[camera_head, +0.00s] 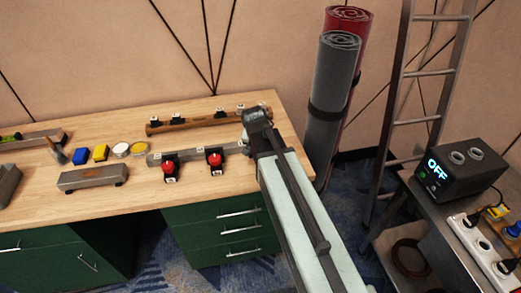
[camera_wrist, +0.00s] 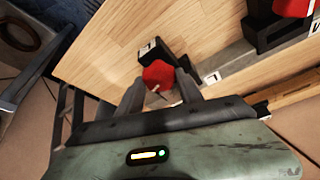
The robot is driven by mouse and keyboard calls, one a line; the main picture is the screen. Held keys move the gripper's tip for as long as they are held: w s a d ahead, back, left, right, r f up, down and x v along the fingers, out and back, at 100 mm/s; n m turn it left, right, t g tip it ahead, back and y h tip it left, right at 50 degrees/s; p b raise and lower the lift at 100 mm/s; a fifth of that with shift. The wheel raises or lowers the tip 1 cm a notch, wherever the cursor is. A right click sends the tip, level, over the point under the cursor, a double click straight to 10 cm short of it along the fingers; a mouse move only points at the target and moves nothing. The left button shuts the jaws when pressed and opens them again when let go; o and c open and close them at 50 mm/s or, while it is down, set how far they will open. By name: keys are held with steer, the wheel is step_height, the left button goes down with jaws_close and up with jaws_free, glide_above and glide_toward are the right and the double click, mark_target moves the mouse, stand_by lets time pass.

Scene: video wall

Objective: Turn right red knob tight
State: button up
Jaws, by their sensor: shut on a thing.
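My gripper (camera_wrist: 160,86) has its two fingers on either side of a red knob (camera_wrist: 158,74) in the wrist view, and it is shut on it. The knob sits on a black clamp (camera_wrist: 176,55) at a grey rail. In the head view my gripper (camera_head: 256,115) is at the rail's right end and hides the held knob. Two other red knobs, a left one (camera_head: 168,166) and a middle one (camera_head: 215,158), stand on black clamps along the grey rail (camera_head: 188,156). Another red knob (camera_wrist: 292,6) shows at the wrist view's top right.
A brown bar (camera_head: 190,123) lies behind the rail on the wooden bench (camera_head: 110,195). Blue and yellow blocks, round tins and a grey bar (camera_head: 92,177) are at the left. Rolled mats (camera_head: 333,85) and a ladder (camera_head: 412,90) stand right of the bench.

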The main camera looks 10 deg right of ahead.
steer(key=m, duration=0.3)
steer(key=m+g+h, duration=0.1)
steer(key=m, duration=0.1)
steer(key=shift+w+a+m+g+h, duration=0.1)
steer(key=shift+m+g+h, duration=0.2)
steer(key=shift+m, duration=0.1)
stand_by(0.4)
steer(key=o, duration=1.3)
steer(key=p+v, duration=0.7)
steer(key=shift+a+r, duration=0.25)
steer(key=shift+r, duration=0.1)
